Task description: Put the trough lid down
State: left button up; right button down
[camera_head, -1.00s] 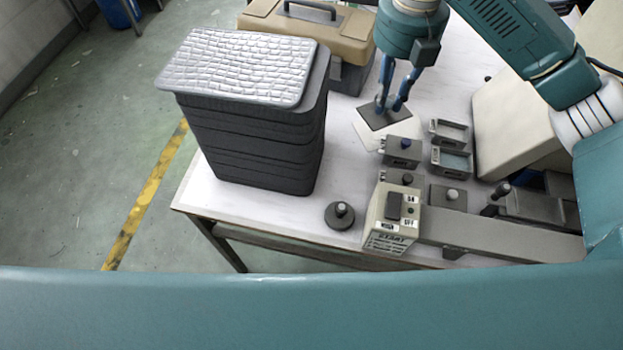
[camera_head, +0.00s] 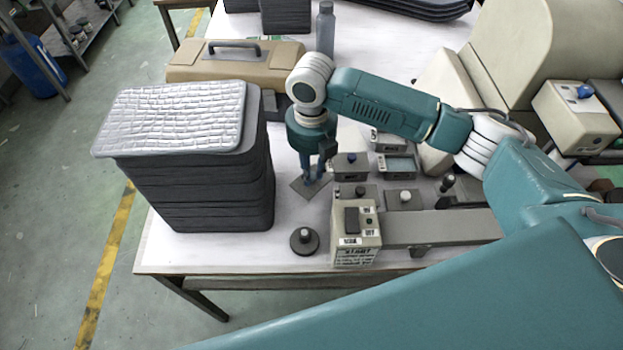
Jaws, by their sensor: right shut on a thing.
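My right gripper (camera_head: 313,182) points down over the white table, between the tall dark stack and the small devices. It is shut on a thin dark grey square plate, which I take for the trough lid (camera_head: 298,188); its fingers hide the lid's middle. I cannot tell whether the lid touches the table or hangs just above it. A small open trough (camera_head: 397,165) with a bluish inside stands to the right, and another small tray (camera_head: 389,142) lies behind it. My left gripper is not in view.
The stack of dark trays (camera_head: 200,190) with a silvery quilted top (camera_head: 180,112) stands close left. A round knobbed weight (camera_head: 304,240), a switch box (camera_head: 356,238) and a knobbed square plate (camera_head: 404,200) are nearer. A tan toolbox (camera_head: 215,65) stands behind. Bare table (camera_head: 240,250) shows at the front.

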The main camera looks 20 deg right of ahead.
aim_at(312, 182)
notch_tip(312, 182, down, 3)
jog(key=shift+f, duration=0.6)
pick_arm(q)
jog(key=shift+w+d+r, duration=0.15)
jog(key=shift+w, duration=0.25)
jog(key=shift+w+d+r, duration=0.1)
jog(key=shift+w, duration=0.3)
pick_arm(e)
jog(key=shift+f, duration=0.15)
jog(key=c, duration=1.6)
grip_release()
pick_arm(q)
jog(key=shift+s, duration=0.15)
